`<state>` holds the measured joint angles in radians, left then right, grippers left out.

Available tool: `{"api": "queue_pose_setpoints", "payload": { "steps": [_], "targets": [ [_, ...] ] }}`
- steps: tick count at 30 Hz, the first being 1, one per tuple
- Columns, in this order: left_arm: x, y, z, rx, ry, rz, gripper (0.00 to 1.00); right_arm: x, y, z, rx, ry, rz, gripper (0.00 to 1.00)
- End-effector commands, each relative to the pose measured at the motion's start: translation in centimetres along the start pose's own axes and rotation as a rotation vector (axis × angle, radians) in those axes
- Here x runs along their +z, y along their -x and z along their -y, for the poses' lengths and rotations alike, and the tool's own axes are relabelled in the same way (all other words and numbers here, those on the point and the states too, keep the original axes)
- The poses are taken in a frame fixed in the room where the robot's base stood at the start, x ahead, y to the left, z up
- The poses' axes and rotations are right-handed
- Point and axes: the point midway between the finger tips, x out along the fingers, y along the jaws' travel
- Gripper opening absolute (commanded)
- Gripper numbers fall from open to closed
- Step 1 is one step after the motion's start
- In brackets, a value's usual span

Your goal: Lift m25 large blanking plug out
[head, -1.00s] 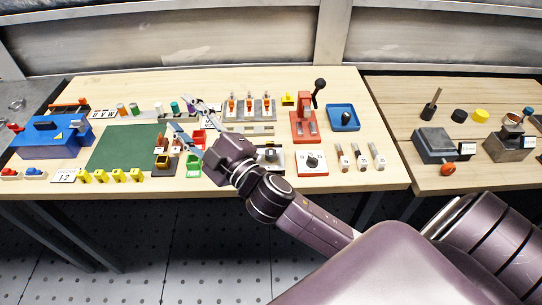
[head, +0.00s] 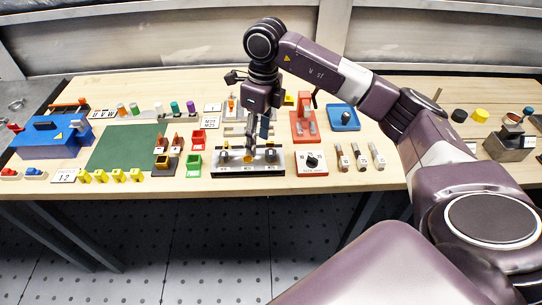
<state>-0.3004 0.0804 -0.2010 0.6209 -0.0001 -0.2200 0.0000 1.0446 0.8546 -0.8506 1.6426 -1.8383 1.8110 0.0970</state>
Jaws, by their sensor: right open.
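A white and black fixture (head: 233,170) stands at the front middle of the bench and holds dark round plug-like pieces, one at its left (head: 224,157) and one at its right (head: 270,155). I cannot tell which piece is the M25 large blanking plug. My right gripper (head: 257,143) points down over the middle of this fixture, its fingers open. The fingertips are close above the fixture or at it; contact cannot be made out. The gripper and wrist hide part of the fixture and the rack behind. My left gripper is out of view.
A red bin (head: 195,142) and a green bin (head: 193,165) stand left of the fixture. A white switch box (head: 311,162) is close on its right. A red press (head: 303,124) and a blue tray (head: 343,117) stand behind right. The green mat (head: 122,148) is mostly clear.

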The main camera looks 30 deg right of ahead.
Motion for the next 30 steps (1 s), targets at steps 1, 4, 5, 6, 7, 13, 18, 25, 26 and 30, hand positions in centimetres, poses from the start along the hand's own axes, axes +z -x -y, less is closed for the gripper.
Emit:
{"api": "queue_pose_setpoints", "payload": {
  "steps": [1,4,5,6,7,13,18,25,26,30],
  "targets": [
    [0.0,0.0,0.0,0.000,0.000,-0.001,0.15,-0.8,0.6,1.2,-0.032,-0.017,-0.028,0.44],
    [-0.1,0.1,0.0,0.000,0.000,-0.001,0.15,-1.8,0.8,2.4,-0.065,-0.034,-0.063,0.44],
    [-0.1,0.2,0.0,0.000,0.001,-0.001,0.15,-1.9,0.7,2.5,-0.069,-0.037,-0.068,0.44],
    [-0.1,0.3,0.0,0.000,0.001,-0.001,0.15,-2.0,0.3,2.6,-0.071,-0.038,-0.072,0.44],
    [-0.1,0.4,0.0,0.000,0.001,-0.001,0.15,-2.1,0.0,2.7,-0.070,-0.038,-0.074,0.44],
    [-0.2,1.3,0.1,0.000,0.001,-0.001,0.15,-2.1,-2.1,3.0,-0.067,-0.038,-0.072,0.44],
    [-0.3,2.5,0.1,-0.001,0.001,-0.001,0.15,-2.2,-4.7,3.7,-0.067,-0.036,-0.072,0.44],
    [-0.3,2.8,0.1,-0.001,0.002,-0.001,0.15,-2.2,-6.6,3.8,-0.069,-0.034,-0.068,0.44],
    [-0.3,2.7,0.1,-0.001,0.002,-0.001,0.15,-2.2,-6.6,3.8,-0.069,-0.034,-0.067,0.44],
    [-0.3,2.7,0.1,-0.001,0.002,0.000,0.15,-2.2,-6.6,3.8,-0.068,-0.034,-0.067,0.44]
  ]
}}
